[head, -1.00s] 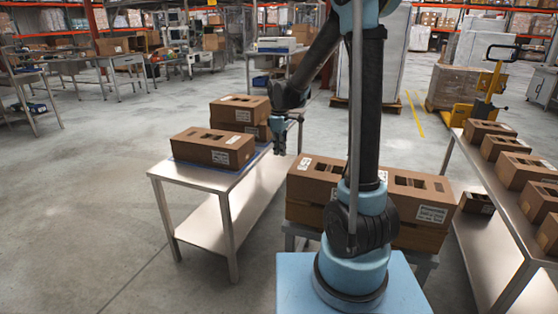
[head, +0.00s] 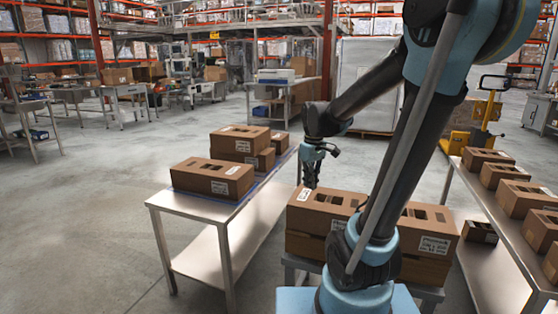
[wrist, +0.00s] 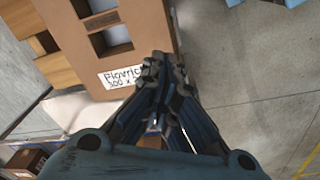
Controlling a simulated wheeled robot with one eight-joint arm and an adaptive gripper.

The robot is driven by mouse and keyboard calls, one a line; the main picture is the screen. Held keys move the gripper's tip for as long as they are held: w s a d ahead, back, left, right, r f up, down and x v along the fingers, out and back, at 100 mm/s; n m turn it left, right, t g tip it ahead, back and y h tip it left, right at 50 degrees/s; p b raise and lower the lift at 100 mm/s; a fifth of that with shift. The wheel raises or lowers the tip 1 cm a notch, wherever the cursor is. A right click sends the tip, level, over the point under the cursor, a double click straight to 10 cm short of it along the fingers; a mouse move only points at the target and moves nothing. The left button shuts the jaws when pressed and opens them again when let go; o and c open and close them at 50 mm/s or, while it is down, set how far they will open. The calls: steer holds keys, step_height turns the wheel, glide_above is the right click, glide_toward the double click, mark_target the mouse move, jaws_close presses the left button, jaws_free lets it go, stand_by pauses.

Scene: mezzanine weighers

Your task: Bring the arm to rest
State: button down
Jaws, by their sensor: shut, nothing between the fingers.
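My gripper (head: 311,183) hangs downward at the end of my arm in the head view, just behind the left box of the middle stand. It is empty. In the wrist view my gripper (wrist: 157,65) has its fingertips together, beside the edge of a brown carton with a white label (wrist: 122,75). I cannot tell whether they touch. My arm is bent, with its elbow high at the upper right of the head view.
A metal table (head: 164,203) at left bears several brown cartons (head: 212,178). Cartons (head: 324,213) stack on a stand close in front. A right-hand table (head: 509,258) holds several more boxes. The floor (head: 80,210) at left is open.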

steer(key=s+d+f+m, duration=0.3)
steer(key=s+d+m, duration=0.1)
steer(key=s, duration=0.5)
steer(key=s+d+f+m+t, duration=0.1)
steer(key=s+d+f+m, duration=0.3)
steer(key=s, duration=0.5)
steer(key=shift+f, duration=0.15)
